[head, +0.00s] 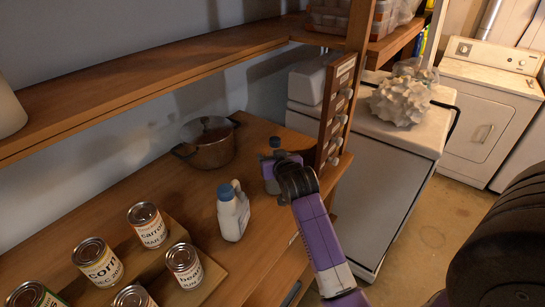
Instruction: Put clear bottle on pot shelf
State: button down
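A small see-through, greyish bottle (272,184) with a dark cap stands upright or is held upright on the right part of that shelf, right of the pot. My purple gripper (270,164) is at this bottle, reaching in from the lower right. The dark wrist hides part of the bottle and the fingers, so I cannot tell whether the fingers are closed on it or whether its base touches the shelf.
A white jug with a blue cap (233,214) stands left of my gripper. Several cans, one a corn can (98,262), stand at front left. An upper shelf (150,62) overhangs the back; a wooden post (341,95) rises close on the right. Wood between pot and jug is clear.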

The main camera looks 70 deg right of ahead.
jog(key=shift+f, duration=0.1)
jog(key=shift+f, duration=0.1)
jog(key=shift+c, duration=2.2)
grip_release()
jog(key=b+v, duration=0.2)
jog(key=v, duration=1)
jog(key=shift+a, duration=0.1)
